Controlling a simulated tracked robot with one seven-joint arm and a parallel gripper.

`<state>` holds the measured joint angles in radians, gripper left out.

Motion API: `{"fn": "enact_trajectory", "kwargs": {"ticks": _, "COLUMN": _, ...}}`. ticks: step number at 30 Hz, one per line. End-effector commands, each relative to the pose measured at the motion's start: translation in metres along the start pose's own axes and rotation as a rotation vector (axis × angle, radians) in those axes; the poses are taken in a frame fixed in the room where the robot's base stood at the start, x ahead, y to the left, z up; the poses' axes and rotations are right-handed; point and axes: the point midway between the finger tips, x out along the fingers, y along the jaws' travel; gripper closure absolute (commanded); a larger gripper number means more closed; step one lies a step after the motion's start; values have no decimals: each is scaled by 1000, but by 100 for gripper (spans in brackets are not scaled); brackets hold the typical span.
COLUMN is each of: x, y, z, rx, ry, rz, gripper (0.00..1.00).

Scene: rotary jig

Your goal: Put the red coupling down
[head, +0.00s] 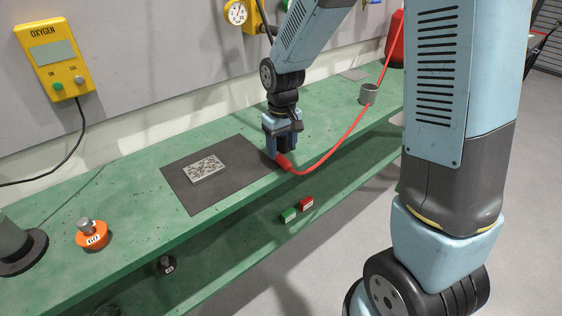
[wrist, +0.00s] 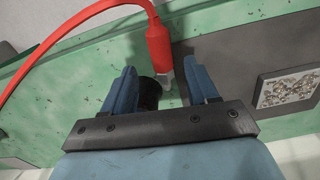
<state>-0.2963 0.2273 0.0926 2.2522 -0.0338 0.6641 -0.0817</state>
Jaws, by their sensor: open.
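The red coupling (head: 283,162) is at the end of a red hose, by the right edge of the dark mat (head: 178,182) on the green bench. In the wrist view the coupling (wrist: 158,46) has its silver tip pointing in between my blue fingers, with a gap to each finger. My gripper (head: 281,146) is open around the tip end of the coupling, low over the bench; it also shows in the wrist view (wrist: 160,78). A dark round shape (wrist: 148,92) lies between the fingers; I cannot tell what it is. I cannot tell whether the coupling fully rests on the bench.
A speckled plate (head: 204,168) lies on the mat. A grey cup (head: 368,94) stands to the right behind the hose (head: 335,152). An orange weight (head: 92,235) is at the left. A green block (head: 288,215) and a red block (head: 306,203) sit on the lower shelf.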

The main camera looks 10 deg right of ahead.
Motion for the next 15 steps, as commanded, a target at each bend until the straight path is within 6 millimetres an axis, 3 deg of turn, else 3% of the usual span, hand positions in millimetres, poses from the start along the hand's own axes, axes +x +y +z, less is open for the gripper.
{"fn": "enact_trajectory", "kwargs": {"ticks": 6, "x": 28, "y": -3, "z": 2, "rx": 1, "ry": -2, "rz": 0, "gripper": 42}}
{"fn": "enact_trajectory", "kwargs": {"ticks": 15, "x": 35, "y": -2, "z": 2, "rx": 2, "ry": 0, "rz": 0, "gripper": 42}}
